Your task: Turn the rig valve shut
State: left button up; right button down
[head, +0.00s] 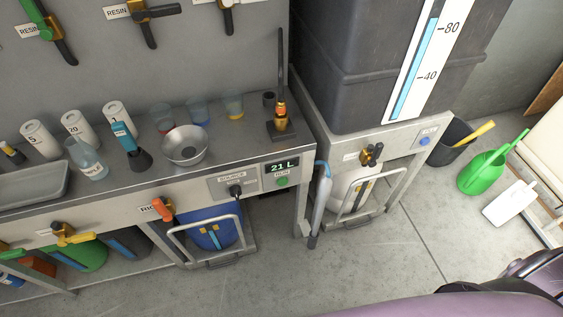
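The rig valve (163,208) shows in the head view on the front edge of the bench, left of centre. A blue drum (214,228) stands below and to the right, behind a metal rail. The valve is too small to tell how far it is open. Neither of my grippers is in view.
A dark tank (390,60) stands right. The floor (385,250) in front is clear.

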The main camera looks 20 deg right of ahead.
aim_at(157, 203)
jog(key=u, duration=0.7)
jog(key=i+j, duration=0.05)
